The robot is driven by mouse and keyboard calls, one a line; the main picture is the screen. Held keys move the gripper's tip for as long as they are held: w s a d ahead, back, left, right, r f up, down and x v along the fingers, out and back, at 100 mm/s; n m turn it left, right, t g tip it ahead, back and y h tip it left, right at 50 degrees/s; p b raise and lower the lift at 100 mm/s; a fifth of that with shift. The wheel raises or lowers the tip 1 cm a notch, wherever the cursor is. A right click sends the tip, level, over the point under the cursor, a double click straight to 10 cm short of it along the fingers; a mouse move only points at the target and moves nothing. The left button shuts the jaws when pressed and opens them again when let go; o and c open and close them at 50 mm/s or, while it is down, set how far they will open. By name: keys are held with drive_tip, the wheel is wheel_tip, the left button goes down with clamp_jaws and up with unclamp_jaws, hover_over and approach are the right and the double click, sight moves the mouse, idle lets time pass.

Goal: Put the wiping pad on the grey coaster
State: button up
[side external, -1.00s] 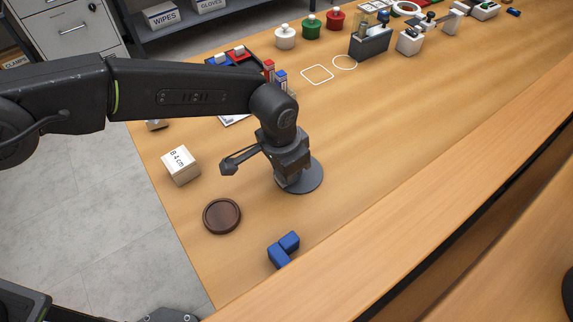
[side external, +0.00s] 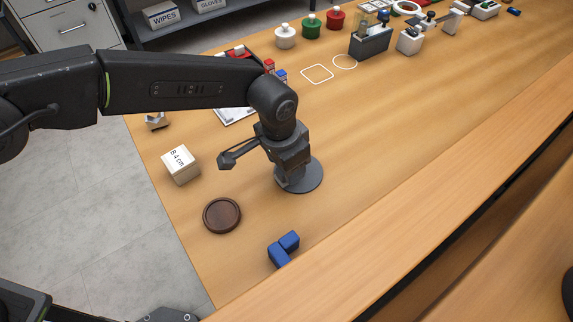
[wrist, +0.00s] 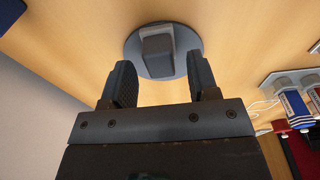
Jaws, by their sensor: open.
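The grey coaster (side external: 314,179) is a flat round disc on the wooden table, partly hidden by my gripper in the side view. It also shows in the wrist view (wrist: 133,47). A dark grey block with a lighter side, which looks like the wiping pad (wrist: 157,50), stands on the coaster in the wrist view. My gripper (side external: 291,183) is over the coaster. In the wrist view my gripper (wrist: 160,68) is open, with a finger on either side of the pad's near end and visible gaps between. How far down the fingers reach is hard to tell.
A dark brown round dish (side external: 222,215) lies left of my gripper. A white box marked B 4 cm (side external: 181,165) stands at the left table edge. Lidded jars and fixtures stand far back. Table to the right is clear.

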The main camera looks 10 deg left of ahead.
wheel_tip(320, 180, up, 10)
drive_tip(key=s, duration=0.1)
drive_tip(key=shift+a+r, duration=0.25)
drive_tip(key=shift+a, duration=0.2)
drive_tip(key=shift+a, duration=0.1)
drive_tip(key=s+a+r+n+t, duration=0.1)
drive_tip(key=a+r+n, duration=0.1)
drive_tip(key=a+r, duration=0.6)
drive_tip(key=s+a+r+n+t, duration=0.15)
drive_tip(key=a+r, duration=0.35)
drive_tip(key=a, duration=0.7)
drive_tip(key=s+a+f+n+t, duration=0.1)
drive_tip(key=s+a+n, duration=0.1)
drive_tip(key=s+a, duration=0.6)
drive_tip(key=s+a+f+n+t+y, duration=0.1)
drive_tip(key=s+a+f+n, duration=0.1)
drive_tip(key=s+a, duration=0.6)
drive_tip(key=shift+s+a+f+n, duration=0.15)
drive_tip(key=shift+s+a+n, duration=0.25)
drive_tip(key=shift+s+n, duration=0.35)
